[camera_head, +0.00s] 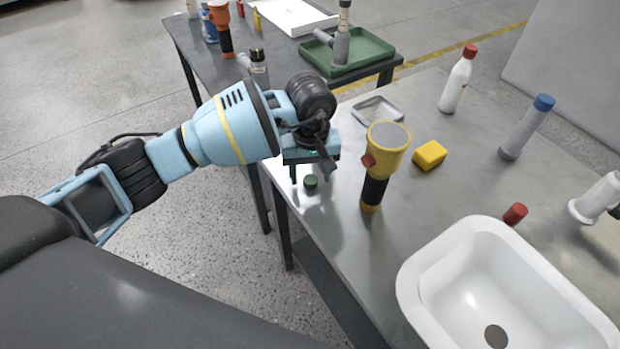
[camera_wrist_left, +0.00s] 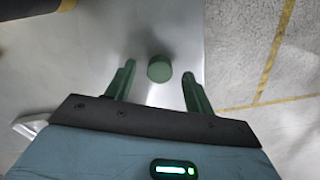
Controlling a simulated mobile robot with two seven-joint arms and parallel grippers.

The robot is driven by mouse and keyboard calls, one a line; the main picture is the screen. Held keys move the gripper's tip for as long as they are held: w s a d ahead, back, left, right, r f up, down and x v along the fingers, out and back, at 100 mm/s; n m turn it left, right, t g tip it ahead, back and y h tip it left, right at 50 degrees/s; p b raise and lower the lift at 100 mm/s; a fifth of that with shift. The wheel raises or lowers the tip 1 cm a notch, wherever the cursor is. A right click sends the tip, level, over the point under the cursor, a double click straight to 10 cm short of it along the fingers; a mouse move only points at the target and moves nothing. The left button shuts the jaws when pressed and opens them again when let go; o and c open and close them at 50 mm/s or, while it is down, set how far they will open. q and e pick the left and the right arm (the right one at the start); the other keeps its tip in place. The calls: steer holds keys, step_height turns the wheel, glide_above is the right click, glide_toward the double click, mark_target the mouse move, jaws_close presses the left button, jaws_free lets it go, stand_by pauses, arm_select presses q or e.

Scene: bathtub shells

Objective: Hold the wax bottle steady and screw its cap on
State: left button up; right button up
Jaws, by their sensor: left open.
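A small dark green cap (camera_head: 310,182) stands on the grey table near its left edge. My left gripper (camera_head: 308,178) is open above and around it, pointing down. In the left wrist view the cap (camera_wrist_left: 159,69) lies between the two green fingers, slightly beyond their tips, with a gap on both sides. Which bottle is the wax bottle I cannot tell. A white bottle with a red top (camera_head: 457,82) and a grey cylinder with a blue top (camera_head: 526,128) stand further back. A red cap-like piece (camera_head: 515,214) lies by the basin. My right gripper is not seen.
A yellow flashlight-like tool (camera_head: 388,150) stands close right of my left gripper. Behind it are a shallow metal tray (camera_head: 365,108) and a yellow block (camera_head: 430,155). A white basin (camera_head: 412,285) fills the front right. A second table (camera_head: 200,50) bears a green tray (camera_head: 384,50).

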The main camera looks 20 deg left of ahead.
mark_target(310, 179)
arm_select(q)
steer(key=shift+f, duration=0.45)
steer(key=c, duration=1)
step_height(310, 179, up, 10)
